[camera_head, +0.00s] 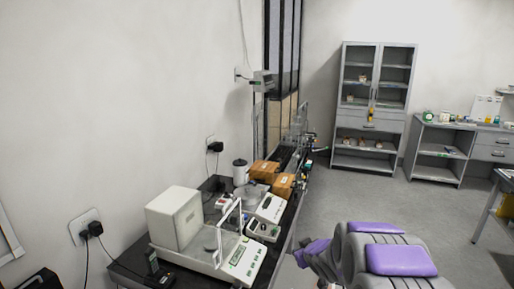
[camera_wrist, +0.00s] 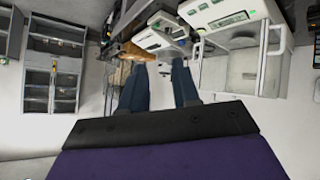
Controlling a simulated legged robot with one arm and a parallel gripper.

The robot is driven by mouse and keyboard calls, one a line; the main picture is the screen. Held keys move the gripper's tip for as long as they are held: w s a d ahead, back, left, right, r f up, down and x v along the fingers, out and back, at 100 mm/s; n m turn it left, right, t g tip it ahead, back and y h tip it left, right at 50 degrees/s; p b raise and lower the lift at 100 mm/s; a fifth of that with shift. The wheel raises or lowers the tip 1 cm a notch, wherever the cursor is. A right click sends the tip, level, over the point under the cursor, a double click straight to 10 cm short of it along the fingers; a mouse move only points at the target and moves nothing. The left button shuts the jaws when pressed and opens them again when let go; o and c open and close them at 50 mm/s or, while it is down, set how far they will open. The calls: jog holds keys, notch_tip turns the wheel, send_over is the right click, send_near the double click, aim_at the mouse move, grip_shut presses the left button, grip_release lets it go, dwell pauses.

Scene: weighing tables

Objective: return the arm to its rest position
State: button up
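My arm (camera_head: 390,258), grey with purple panels, is at the lower right of the head view, beside the table's right edge and over the floor. No object touches the fingers. The wrist picture looks upside down, with the weighing table's equipment at its top.
A dark table (camera_head: 283,243) along the left wall bears a large balance (camera_head: 175,219), smaller scales (camera_head: 270,208) and brown boxes (camera_head: 264,171). A glass-door cabinet (camera_head: 376,70) and a grey side counter (camera_head: 437,150) stand at the back. The grey floor (camera_head: 350,198) between is clear.

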jog(key=s+d+r+m+g+h, duration=0.1)
jog(key=s+r+m+g, duration=0.15)
jog(key=s, duration=0.85)
jog(key=s+d+r+m+g+h, duration=0.1)
jog(key=s+r+g, duration=0.15)
jog(key=s, duration=0.95)
jog(key=s+d+r+m+g+h, duration=0.1)
jog(key=s+d+r+m+g, duration=0.15)
jog(key=s, duration=0.85)
jog(key=s+a+g, duration=0.2)
jog(key=s+a, duration=0.1)
jog(key=s, duration=0.6)
jog(key=s+a+g+y, duration=0.1)
jog(key=s+a+g, duration=0.1)
jog(key=s, duration=0.7)
jog(key=shift+a+r, duration=0.4)
jog(key=shift+w+a+n+g, duration=0.1)
jog(key=shift+n+g, duration=0.15)
jog(key=shift+n, duration=0.05)
